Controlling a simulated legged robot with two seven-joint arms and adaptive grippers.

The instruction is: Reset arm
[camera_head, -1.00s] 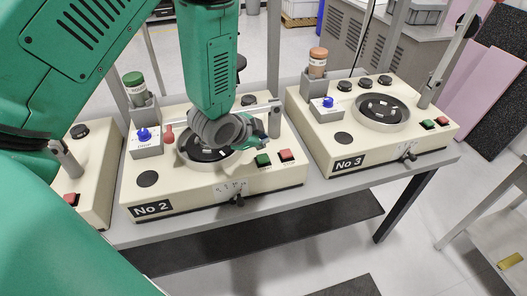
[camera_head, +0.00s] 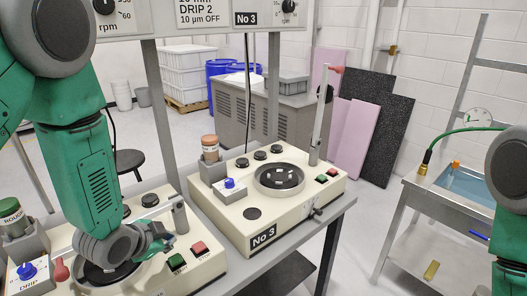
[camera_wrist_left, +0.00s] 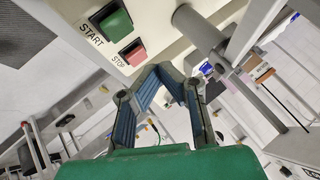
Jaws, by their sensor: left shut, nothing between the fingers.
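My left gripper (camera_head: 165,243) is over the right part of the cream machine (camera_head: 215,262) at the lower left, beside its round dark plate (camera_head: 100,275). Its fingers are shut and empty; they also show in the wrist view (camera_wrist_left: 168,72). This machine's grey arm post (camera_head: 180,216) stands just right of the gripper, with its arm lowered, partly hidden behind my gripper. In the wrist view a grey cylinder (camera_wrist_left: 196,28) lies above the fingers. The No 3 machine (camera_head: 262,225) has its arm (camera_head: 321,122) raised upright. My right gripper is out of view.
Green (camera_head: 177,261) and red (camera_head: 198,248) buttons sit right of the left gripper; the wrist view labels them START and STOP. A metal sink stand (camera_head: 420,190) is at right. Floor shows between bench and stand.

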